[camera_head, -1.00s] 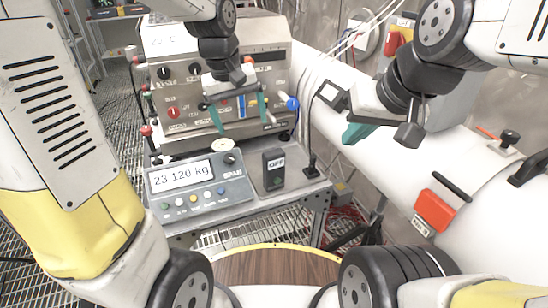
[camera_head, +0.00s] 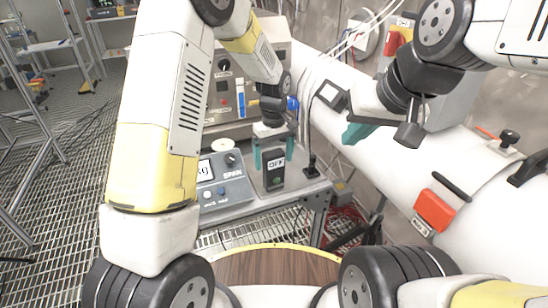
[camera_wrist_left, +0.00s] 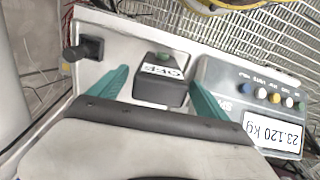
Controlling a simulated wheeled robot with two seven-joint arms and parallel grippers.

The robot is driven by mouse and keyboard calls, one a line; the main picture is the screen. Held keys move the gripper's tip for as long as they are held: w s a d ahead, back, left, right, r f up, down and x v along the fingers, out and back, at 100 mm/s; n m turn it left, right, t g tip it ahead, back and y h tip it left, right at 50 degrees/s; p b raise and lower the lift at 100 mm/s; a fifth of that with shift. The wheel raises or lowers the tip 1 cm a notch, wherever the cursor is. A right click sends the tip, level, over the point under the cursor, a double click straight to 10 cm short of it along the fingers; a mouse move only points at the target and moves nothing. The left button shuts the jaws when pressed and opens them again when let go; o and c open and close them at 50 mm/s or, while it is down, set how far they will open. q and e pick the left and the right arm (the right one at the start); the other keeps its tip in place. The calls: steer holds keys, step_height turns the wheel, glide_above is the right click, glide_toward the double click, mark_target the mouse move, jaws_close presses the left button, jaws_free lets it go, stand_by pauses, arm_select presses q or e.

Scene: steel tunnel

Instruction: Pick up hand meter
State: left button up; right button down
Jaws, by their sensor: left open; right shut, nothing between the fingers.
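The hand meter is a small dark box (camera_head: 274,171) with a display reading OFF, standing upright on the grey cart top. My left gripper (camera_head: 272,158) is open above it, with a teal finger on each side of its upper part. In the left wrist view the hand meter (camera_wrist_left: 161,82) lies between the two spread teal fingers, with its OFF label upside down; I cannot tell whether the fingers touch it. My right gripper (camera_head: 378,131) is shut and empty at the right, in front of the white pipe and away from the cart.
A weighing indicator (camera_head: 226,183) stands just left of the hand meter; it shows 23.120 kg in the left wrist view (camera_wrist_left: 272,132). A steel instrument panel (camera_head: 222,95) is behind. A red box (camera_head: 434,209) is on the white pipe.

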arm_select(q)
steer(key=shift+f, duration=1.5)
steer(key=c, duration=1.6)
steer(key=shift+c, duration=0.2)
steer(key=shift+r, duration=0.15)
steer(key=shift+r, duration=0.3)
steer(key=r, duration=0.3)
steer(key=shift+s, duration=0.2)
steer(key=s+r, duration=0.1)
steer(key=s, duration=1.4)
steer(key=shift+s, duration=0.3)
